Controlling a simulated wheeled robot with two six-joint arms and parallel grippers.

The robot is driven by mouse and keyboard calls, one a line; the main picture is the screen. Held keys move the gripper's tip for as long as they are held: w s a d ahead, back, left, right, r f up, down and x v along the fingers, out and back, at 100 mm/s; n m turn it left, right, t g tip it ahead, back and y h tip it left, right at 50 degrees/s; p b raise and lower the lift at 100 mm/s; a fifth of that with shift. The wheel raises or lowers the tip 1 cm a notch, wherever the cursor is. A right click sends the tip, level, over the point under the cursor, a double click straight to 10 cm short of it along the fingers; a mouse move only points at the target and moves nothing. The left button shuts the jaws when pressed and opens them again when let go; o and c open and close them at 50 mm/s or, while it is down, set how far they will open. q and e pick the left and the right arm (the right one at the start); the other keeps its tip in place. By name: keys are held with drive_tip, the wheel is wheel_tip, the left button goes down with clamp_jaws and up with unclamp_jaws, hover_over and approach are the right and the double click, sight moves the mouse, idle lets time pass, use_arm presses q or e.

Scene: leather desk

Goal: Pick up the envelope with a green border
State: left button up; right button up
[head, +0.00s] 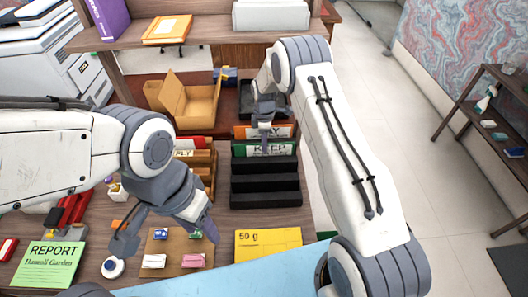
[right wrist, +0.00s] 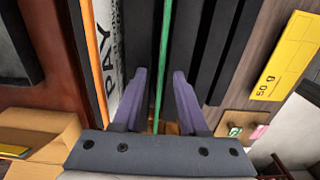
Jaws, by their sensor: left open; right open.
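The green-bordered envelope (head: 280,149), lettered KEEP, stands upright in the black stepped rack (head: 265,184) at the middle of the desk. My right gripper (head: 265,138) is over its top edge, pointing down. In the right wrist view, the envelope's green edge (right wrist: 164,55) runs between the two open fingers (right wrist: 162,85), with gaps on both sides. An orange-bordered envelope (head: 283,131), lettered PAY in the right wrist view, stands just behind it. My left gripper (head: 163,238) is open and empty over the left front of the desk.
A yellow "50 g" card (head: 267,242) lies in front of the rack. A brown board (head: 172,247) with several small blocks is below my left gripper. An open cardboard box (head: 187,104) is behind, and a green REPORT sheet (head: 48,265) lies front left.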

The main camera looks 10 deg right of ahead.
clamp_jaws()
idle(1.4)
